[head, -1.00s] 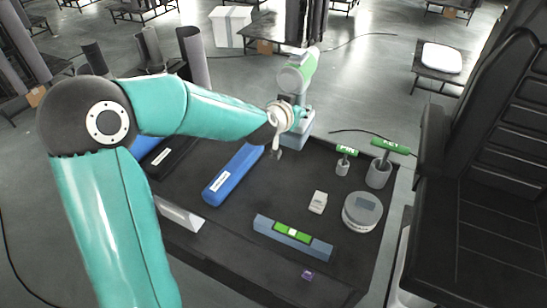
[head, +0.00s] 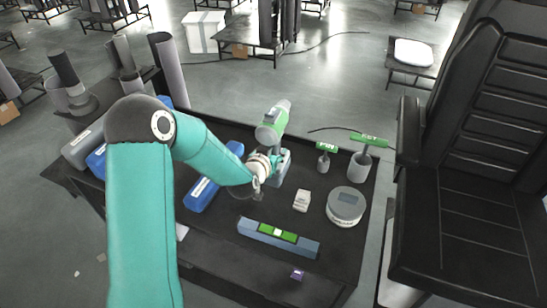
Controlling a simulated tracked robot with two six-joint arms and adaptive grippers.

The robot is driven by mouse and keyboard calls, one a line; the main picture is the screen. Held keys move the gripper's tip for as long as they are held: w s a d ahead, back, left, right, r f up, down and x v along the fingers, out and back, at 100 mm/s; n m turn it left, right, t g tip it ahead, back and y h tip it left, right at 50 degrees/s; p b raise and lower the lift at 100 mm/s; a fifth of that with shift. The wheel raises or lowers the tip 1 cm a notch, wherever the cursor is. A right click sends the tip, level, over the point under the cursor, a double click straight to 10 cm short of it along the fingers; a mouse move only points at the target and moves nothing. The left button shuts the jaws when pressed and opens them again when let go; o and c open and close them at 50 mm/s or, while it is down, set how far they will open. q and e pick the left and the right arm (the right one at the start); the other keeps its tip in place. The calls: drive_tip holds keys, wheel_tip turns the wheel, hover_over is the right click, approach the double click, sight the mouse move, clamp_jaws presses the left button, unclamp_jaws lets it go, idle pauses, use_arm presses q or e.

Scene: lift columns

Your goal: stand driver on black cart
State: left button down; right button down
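The driver (head: 272,127), green and grey with a blue-grey base, is upright over the dark tabletop (head: 225,240), near its far side. My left gripper (head: 260,182) is at the driver's handle, at the front of it. The gripper seems shut on the handle, though its fingers are partly hidden. Whether the driver's base touches the tabletop I cannot tell. The black cart is not clearly identifiable; a black chair-like unit with a ribbed back (head: 490,110) stands at the right. My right gripper is not in view.
On the tabletop are a blue case (head: 203,190), a level (head: 278,238), a small white box (head: 301,201), a round grey container (head: 345,206), two green-handled tools (head: 326,150) in cups, and a purple item (head: 297,275).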

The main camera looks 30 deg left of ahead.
use_arm(q)
wheel_tip(320, 180, down, 2)
drive_tip(key=shift+w+a+f, duration=0.1)
drive_tip(key=shift+w+f, duration=0.05)
drive_tip(key=c, duration=0.7)
unclamp_jaws()
drive_tip(key=shift+o, duration=0.2)
drive_tip(key=b+v, duration=0.2)
drive_tip(key=v, duration=1)
drive_tip(key=shift+f, duration=0.15)
